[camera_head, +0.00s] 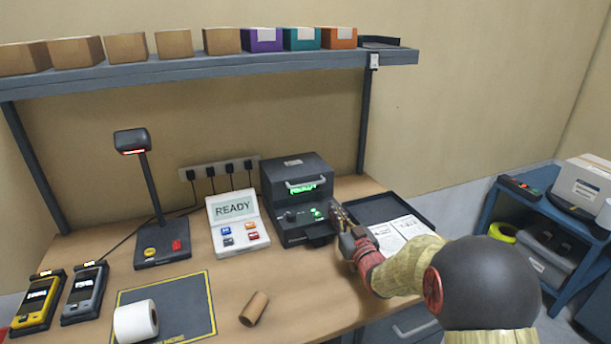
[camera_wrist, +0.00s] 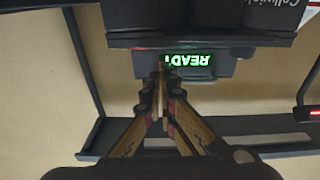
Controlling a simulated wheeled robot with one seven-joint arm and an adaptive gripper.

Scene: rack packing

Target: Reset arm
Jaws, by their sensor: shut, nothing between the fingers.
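My gripper (camera_head: 340,212) is at the right front side of a dark label printer (camera_head: 296,180), over the desk. Its fingers are together and empty; in the wrist view the fingertips (camera_wrist: 161,72) meet in front of the printer's lit green display (camera_wrist: 190,60). That picture is upside down, so the display text reads inverted. My arm reaches in from the right of the head view. Whether the fingertips touch the printer, I cannot tell.
A black tray (camera_head: 352,207) with printed sheets (camera_head: 397,232) lies beside my gripper. A shelf (camera_head: 215,67) with boxes hangs above. A blue cart (camera_head: 483,218) stands right.

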